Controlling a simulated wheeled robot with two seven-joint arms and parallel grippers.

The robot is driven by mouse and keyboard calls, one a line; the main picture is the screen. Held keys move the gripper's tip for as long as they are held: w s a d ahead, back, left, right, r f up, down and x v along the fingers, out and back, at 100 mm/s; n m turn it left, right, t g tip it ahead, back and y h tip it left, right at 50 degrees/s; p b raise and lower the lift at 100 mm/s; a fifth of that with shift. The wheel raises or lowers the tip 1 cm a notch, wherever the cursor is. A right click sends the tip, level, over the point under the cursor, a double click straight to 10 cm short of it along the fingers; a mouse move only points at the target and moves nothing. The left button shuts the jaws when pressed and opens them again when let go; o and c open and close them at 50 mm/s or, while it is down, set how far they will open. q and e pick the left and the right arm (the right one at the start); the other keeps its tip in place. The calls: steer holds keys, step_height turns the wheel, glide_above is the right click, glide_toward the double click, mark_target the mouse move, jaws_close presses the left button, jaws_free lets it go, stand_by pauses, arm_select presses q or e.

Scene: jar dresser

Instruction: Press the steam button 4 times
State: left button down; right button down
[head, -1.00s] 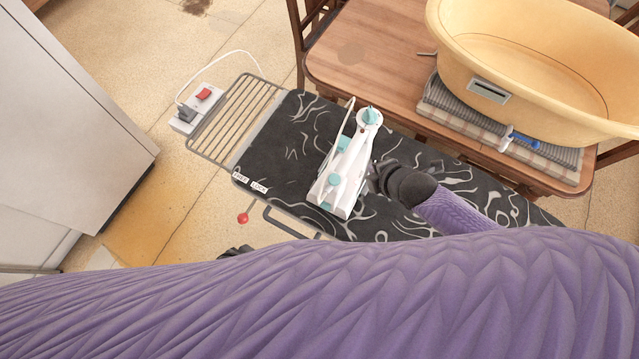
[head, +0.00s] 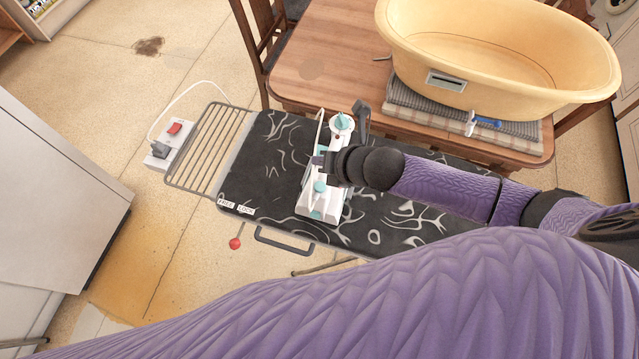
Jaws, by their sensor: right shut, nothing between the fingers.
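A white and teal steam iron (head: 314,207) lies on the dark patterned ironing board (head: 270,190). A teal dial (head: 341,121) shows at its far end and a round teal part (head: 319,186) nearer its front. My right gripper (head: 320,160) is shut and empty, and reaches in from the right over the middle of the iron. It hides part of the iron's body and handle. I cannot tell whether its fingertips touch the iron or which part is the steam button. My left gripper is not in view.
A wire rack (head: 208,145) forms the board's left end, beside a power strip with a red switch (head: 174,128). A wooden table (head: 330,50) behind holds a yellow tub (head: 480,45) on folded cloths (head: 430,110). A red knob (head: 235,243) hangs below the board's front edge.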

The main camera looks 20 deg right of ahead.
mark_target(322, 189)
step_height(322, 189, down, 8)
steer(key=b, duration=0.7)
steer(key=shift+f+b, duration=0.35)
steer(key=shift+b, duration=0.1)
steer(key=shift+f, duration=0.1)
stand_by(1.1)
steer(key=shift+f, duration=0.3)
steer(key=shift+f+b, duration=0.45)
steer(key=shift+b, duration=0.1)
stand_by(0.4)
stand_by(0.4)
steer(key=shift+r+p, duration=0.9)
steer(key=shift+p, duration=0.05)
